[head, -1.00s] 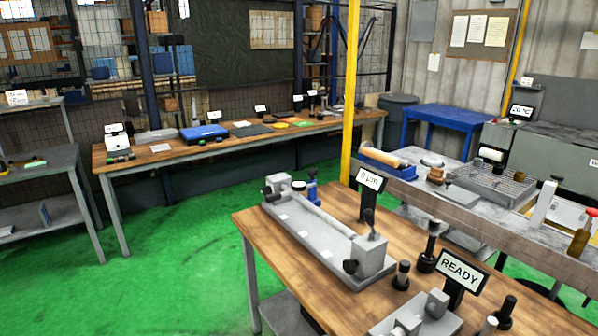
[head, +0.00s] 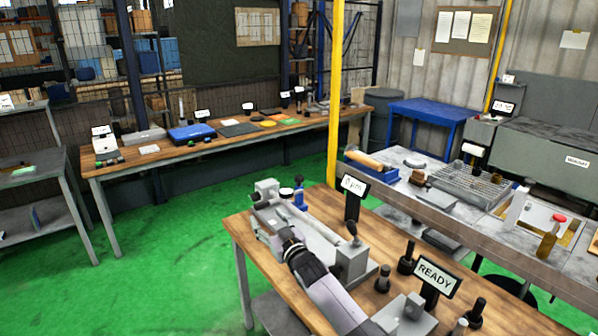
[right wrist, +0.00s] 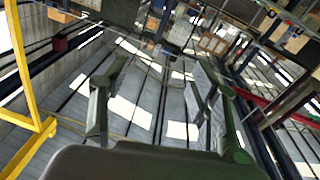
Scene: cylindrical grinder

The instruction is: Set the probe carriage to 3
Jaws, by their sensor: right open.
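A long grey bench fixture (head: 351,262) lies on the wooden table, with an upright block at each end and a bar between them. I cannot tell which part is the probe carriage, and no scale can be read. My right gripper (head: 266,214) is over the fixture's far half, and my arm hides part of the bar and base. In the right wrist view its fingers (right wrist: 158,105) are apart with nothing between them. My left gripper is not in view.
A small display reading about 0 µm (head: 353,185) stands behind the fixture. A READY sign (head: 436,274) and several dark knobbed posts stand at the right. A yellow post (head: 335,100) rises behind the table.

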